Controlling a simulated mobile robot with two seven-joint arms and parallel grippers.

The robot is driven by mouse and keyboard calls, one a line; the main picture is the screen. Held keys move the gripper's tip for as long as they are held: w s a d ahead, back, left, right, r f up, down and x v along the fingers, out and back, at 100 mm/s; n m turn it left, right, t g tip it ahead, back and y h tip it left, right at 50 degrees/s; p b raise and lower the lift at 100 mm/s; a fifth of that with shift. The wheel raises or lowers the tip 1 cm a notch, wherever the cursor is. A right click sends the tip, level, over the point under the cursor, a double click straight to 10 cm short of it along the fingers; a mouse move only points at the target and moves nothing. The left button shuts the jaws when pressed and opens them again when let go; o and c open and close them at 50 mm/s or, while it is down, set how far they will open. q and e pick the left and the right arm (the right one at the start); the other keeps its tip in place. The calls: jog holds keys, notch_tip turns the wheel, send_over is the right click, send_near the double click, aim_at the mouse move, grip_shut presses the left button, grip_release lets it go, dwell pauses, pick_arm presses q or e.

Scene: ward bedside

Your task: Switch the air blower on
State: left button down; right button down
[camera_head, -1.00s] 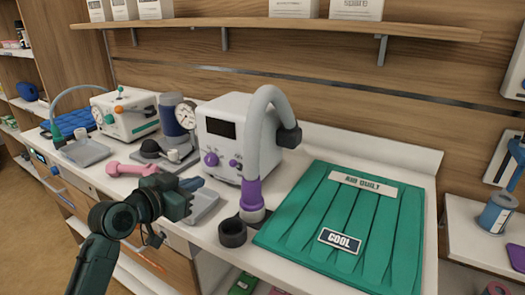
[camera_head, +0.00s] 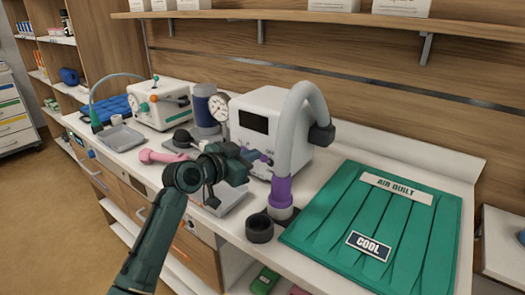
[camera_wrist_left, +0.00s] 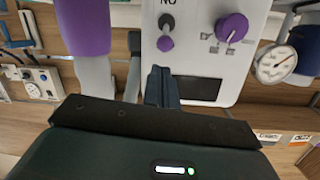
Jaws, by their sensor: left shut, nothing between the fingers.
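The air blower (camera_head: 275,108) is a white box with a dark display, standing on the counter. In the left wrist view, its panel (camera_wrist_left: 147,70) appears upside down. A small toggle switch (camera_wrist_left: 165,43) with a purple tip sits beside the ON label, its tip leaning away from that label. A larger purple knob (camera_wrist_left: 232,27) is to its right. My left gripper (camera_head: 258,156) is shut and empty, close in front of the panel, covering part of it in the head view. In the left wrist view, its fingers (camera_wrist_left: 162,86) are near the switch; contact cannot be told.
A black ring (camera_head: 259,229) lies in front. A green air quilt (camera_head: 340,215) covers the right counter. A grey tray (camera_head: 236,201) and pink dumbbell-like object (camera_head: 160,156) are left.

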aim_at(266, 159)
pick_arm(q)
jog(key=shift+x, duration=2.25)
pick_arm(e)
jog(key=shift+d+f, duration=0.1)
jog(key=shift+d, duration=0.05)
